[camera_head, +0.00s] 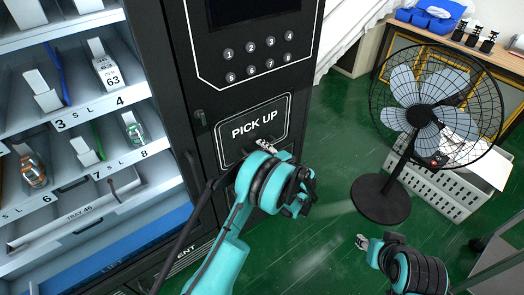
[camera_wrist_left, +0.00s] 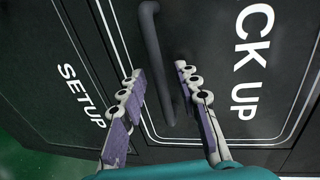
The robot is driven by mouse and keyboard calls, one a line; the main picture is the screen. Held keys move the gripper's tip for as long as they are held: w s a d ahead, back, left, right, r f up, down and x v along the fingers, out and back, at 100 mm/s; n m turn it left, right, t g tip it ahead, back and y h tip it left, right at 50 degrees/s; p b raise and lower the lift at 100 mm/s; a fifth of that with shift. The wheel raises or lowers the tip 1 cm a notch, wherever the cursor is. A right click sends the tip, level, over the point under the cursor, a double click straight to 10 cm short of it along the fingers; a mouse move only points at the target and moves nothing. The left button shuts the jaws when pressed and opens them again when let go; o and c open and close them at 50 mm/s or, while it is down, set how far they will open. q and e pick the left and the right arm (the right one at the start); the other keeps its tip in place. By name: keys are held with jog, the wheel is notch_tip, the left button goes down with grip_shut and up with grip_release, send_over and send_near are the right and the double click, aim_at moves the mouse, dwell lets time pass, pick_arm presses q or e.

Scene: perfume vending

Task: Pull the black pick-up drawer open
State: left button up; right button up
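The black pick-up drawer front (camera_head: 255,124) carries white "PICK UP" lettering and a white outline. It looks flush with the machine's face. In the left wrist view, its dark bar handle (camera_wrist_left: 160,62) stands out from the black panel (camera_wrist_left: 248,70). My left gripper (camera_head: 275,150) is at the lower part of the drawer front and hides the handle in the head view. In the left wrist view its fingers (camera_wrist_left: 157,72) are open, one on each side of the handle, with visible gaps. My right gripper (camera_head: 362,241) hangs over the green floor, away from the machine; its finger opening is unclear.
A keypad (camera_head: 258,57) is above the drawer. Shelves of small bottles (camera_head: 132,128) fill the left side. A black standing fan (camera_head: 382,198) and a white crate (camera_head: 440,185) stand to the right. Green floor (camera_head: 330,215) is clear before the machine.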

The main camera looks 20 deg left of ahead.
pick_arm(q)
jog(key=shift+w+a+f, duration=0.1)
jog(key=shift+w+a, duration=0.15)
jog(key=shift+a, duration=0.1)
pick_arm(e)
jog(key=shift+f, duration=0.15)
pick_arm(q)
grip_shut()
jog(key=shift+d, duration=0.1)
